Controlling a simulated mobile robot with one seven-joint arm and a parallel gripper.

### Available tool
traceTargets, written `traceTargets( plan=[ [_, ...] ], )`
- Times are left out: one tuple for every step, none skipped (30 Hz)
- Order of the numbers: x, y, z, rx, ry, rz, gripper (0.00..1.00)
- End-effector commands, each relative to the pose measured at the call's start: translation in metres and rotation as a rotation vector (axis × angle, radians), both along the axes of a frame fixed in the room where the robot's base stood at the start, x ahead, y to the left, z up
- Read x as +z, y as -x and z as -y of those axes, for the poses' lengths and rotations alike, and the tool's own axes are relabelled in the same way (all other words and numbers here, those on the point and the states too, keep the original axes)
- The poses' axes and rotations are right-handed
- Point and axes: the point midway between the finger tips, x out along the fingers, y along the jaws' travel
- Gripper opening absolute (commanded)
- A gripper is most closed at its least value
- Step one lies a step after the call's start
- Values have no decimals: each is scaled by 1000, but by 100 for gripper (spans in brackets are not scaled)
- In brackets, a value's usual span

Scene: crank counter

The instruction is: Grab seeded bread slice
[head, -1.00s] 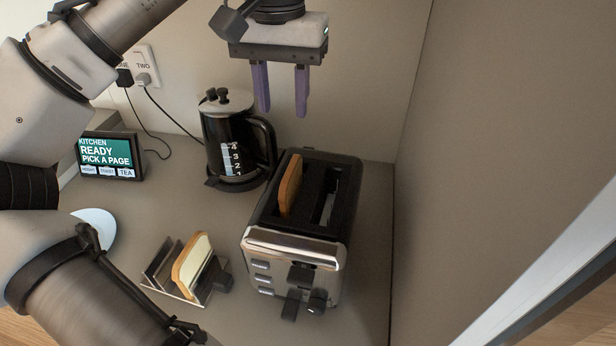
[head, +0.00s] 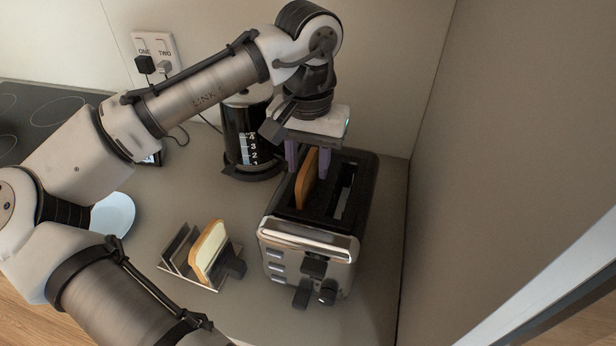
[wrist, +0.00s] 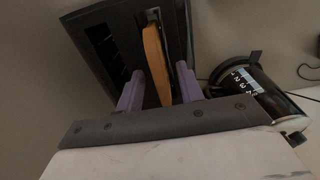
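A brown-crusted bread slice (head: 305,182) stands upright in the left slot of the toaster (head: 311,243), its upper part sticking out. A second slice (head: 210,248), with a pale face and brown crust, leans in a small metal rack (head: 175,262) left of the toaster. I cannot make out seeds on either. My gripper (head: 308,170) is open over the toaster. In the wrist view the toaster slice (wrist: 156,65) shows between the two purple fingers of my gripper (wrist: 160,85), with gaps on both sides. The toaster's right slot looks empty.
A black kettle (head: 240,130) stands behind and left of the toaster; it also shows in the wrist view (wrist: 262,95). A wall rises close on the right. A pale plate (head: 113,214) lies at left, partly behind my arm. Counter between plate and rack is clear.

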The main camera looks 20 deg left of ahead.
Motion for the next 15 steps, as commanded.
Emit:
traceTargets(
  plan=[
    [-4,0,0,0,0,0,37],
    [-5,0,0,0,0,0,37],
    [-7,0,0,0,0,0,37],
    [-7,0,0,0,0,0,37],
    [-8,0,0,0,0,0,37],
    [-8,0,0,0,0,1,37],
    [-7,0,0,0,0,1,37],
    [-7,0,0,0,0,1,37],
    [-7,0,0,0,0,1,37],
    [-7,0,0,0,0,1,33],
    [-7,0,0,0,0,1,29],
    [-7,0,0,0,0,1,24],
    [-7,0,0,0,0,1,20],
    [-7,0,0,0,0,1,16],
    [-7,0,0,0,0,1,11]
  ],
)
